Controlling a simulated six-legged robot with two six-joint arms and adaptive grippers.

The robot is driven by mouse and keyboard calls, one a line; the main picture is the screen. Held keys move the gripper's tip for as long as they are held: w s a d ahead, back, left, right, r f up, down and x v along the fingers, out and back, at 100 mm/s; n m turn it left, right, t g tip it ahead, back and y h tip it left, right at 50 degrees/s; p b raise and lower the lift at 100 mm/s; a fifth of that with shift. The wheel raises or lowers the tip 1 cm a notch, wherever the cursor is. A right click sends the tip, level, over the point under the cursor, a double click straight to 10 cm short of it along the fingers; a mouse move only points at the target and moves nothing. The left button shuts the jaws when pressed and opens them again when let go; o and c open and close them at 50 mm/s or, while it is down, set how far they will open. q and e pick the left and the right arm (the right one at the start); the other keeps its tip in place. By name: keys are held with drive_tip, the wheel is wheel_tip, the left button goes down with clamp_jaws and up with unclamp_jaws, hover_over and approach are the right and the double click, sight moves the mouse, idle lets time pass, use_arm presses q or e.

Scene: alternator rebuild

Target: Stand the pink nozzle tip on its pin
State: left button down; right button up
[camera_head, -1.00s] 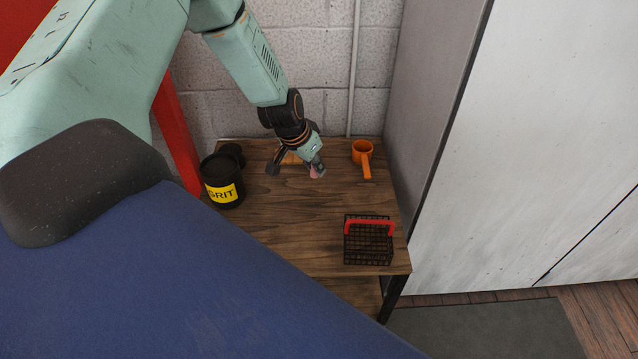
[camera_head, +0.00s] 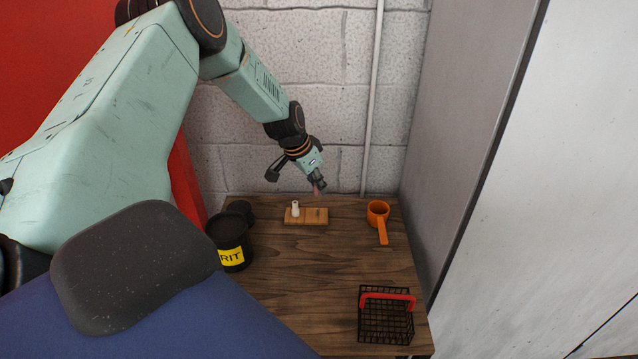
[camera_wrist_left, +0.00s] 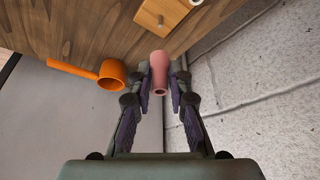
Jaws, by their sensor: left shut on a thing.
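The pink nozzle tip (camera_wrist_left: 159,72) is held between the fingers of my left gripper (camera_wrist_left: 160,80), which is shut on it. In the head view my left gripper (camera_head: 318,186) is above the back of the table, and only a bit of the pink tip (camera_head: 316,191) shows below it. The wooden pin block (camera_head: 312,217) lies on the table below and slightly left of the gripper. A white piece (camera_head: 295,208) stands on its left end. My right gripper is not in view.
An orange handled cup (camera_head: 378,213) stands right of the block. A black GRIT tub (camera_head: 231,240) stands at the left, with a dark round thing behind it. A black wire basket with a red handle (camera_head: 388,297) is at the front right. The table's middle is clear.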

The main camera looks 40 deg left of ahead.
sight(314, 188)
use_arm(q)
wheel_tip(314, 188, down, 2)
drive_tip(key=shift+a+f+b, duration=0.1)
drive_tip(key=shift+b, duration=0.5)
drive_tip(key=shift+f+b, duration=0.8)
drive_tip(key=shift+b, duration=0.15)
drive_tip(key=shift+w+f+b, duration=0.1)
drive_tip(key=shift+f+b, duration=0.25)
drive_tip(key=shift+f, duration=0.2)
drive_tip(key=shift+r, duration=0.15)
drive_tip(key=shift+f+b, duration=1.3)
drive_tip(key=shift+b, duration=0.1)
idle(4.2)
